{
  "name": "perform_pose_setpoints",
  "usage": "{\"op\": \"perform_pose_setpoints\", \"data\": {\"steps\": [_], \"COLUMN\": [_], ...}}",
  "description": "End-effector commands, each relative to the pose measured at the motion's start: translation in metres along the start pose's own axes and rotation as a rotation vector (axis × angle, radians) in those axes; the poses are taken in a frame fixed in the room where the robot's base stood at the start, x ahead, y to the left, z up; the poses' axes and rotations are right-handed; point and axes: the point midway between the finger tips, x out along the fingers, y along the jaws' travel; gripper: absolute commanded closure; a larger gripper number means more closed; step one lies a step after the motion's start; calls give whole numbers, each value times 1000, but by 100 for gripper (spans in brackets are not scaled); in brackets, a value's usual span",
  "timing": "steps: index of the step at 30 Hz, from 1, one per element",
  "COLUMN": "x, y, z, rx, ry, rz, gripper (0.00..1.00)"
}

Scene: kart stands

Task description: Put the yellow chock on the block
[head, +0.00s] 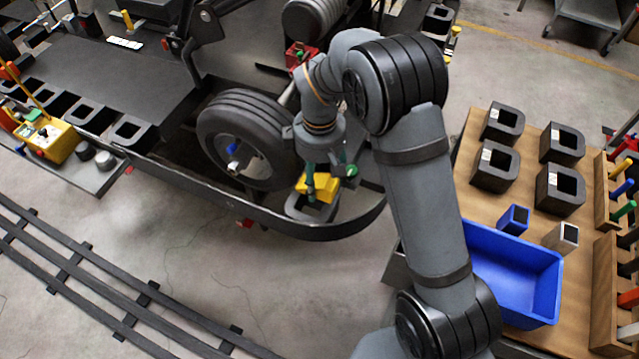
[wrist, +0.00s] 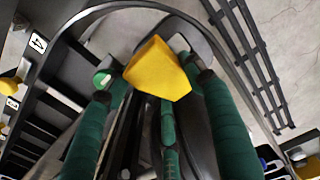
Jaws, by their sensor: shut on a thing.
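The yellow chock (head: 318,187) is between the green fingers of my gripper (head: 322,184), beside the front kart wheel (head: 245,140). In the wrist view the chock (wrist: 158,70) sits at the fingertips of my gripper (wrist: 155,85), which is shut on it. A dark grey block (head: 298,209) shows under the chock, inside the curved black bumper (head: 345,225). The chock and fingers hide part of the block. I cannot tell whether the chock touches it.
The curved bumper rims the space around the block. To the right, a wooden table (head: 475,150) carries several dark hollow blocks (head: 497,165) and a blue bin (head: 515,270). A yellow box (head: 62,143) stands at the left. Black rails (head: 120,285) lie on the floor.

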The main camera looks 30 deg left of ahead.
Motion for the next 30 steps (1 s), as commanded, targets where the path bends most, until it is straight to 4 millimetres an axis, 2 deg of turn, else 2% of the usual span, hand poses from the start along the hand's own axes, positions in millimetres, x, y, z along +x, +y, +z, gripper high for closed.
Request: {"op": "perform_pose_setpoints", "data": {"steps": [9, 22, 23, 30], "x": [37, 46, 45, 44], "y": [0, 1, 1, 1], "z": [0, 0, 0, 0], "rx": [-1, -1, -1, -1], "ry": [-2, 0, 0, 0], "rz": [-1, 0, 0, 0], "gripper": [76, 76, 46, 32]}}
